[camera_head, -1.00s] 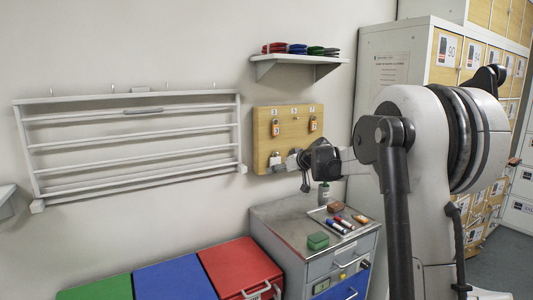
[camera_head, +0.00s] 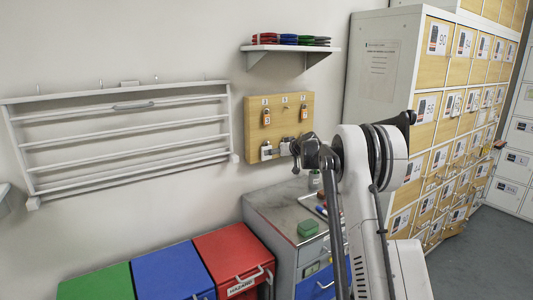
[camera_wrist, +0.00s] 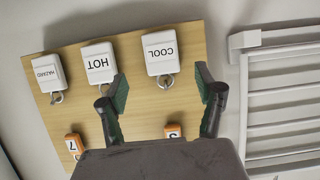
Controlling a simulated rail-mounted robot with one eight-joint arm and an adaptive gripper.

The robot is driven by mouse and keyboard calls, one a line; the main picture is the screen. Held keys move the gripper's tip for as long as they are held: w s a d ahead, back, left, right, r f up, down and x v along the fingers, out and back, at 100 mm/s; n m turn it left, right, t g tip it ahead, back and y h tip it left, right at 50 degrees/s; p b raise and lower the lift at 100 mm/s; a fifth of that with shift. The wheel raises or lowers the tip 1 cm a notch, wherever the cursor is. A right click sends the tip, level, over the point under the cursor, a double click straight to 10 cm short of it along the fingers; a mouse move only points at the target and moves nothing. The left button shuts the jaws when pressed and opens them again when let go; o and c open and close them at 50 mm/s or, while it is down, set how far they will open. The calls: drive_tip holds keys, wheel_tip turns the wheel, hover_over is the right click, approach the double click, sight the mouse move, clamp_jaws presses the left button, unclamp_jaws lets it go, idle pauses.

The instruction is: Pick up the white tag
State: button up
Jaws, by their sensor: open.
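Three white tags hang on a wooden board (camera_head: 252,132). In the wrist view, which is turned over, they read HAZARD (camera_wrist: 49,73), HOT (camera_wrist: 99,62) and COOL (camera_wrist: 161,51), each with a metal ring. Two white tags show in the head view (camera_head: 265,151); the third is hidden behind my gripper (camera_head: 294,150). In the wrist view my gripper (camera_wrist: 163,84) is open and empty. Its fingers point at the board, with the COOL tag ahead between them, a little beyond the tips. I cannot tell the exact gap.
Orange-and-white numbered tags (camera_head: 267,117) hang in the board's other row. A white rack (camera_head: 130,140) is on the wall to its left, a shelf with folded items (camera_head: 290,47) above. A grey cabinet (camera_head: 262,212) and colored bins (camera_head: 172,270) stand below, lockers to the right.

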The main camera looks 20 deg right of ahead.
drive_tip(key=p+x, duration=0.1)
drive_tip(key=x, duration=0.5)
drive_tip(key=shift+w+a+p, duration=0.2)
drive_tip(key=shift+w+p, duration=0.1)
drive_tip(key=shift+w, duration=0.1)
drive_tip(key=shift+r, duration=0.15)
drive_tip(key=c, duration=1)
drive_tip(key=shift+r, duration=0.1)
drive_tip(key=s+b, duration=0.1)
drive_tip(key=s, duration=0.5)
drive_tip(key=s+d+b, duration=0.1)
drive_tip(key=s, duration=0.5)
drive_tip(key=s+d+b, duration=0.1)
drive_tip(key=s, duration=0.5)
drive_tip(key=shift+d+r, duration=0.2)
drive_tip(key=shift+d, duration=0.05)
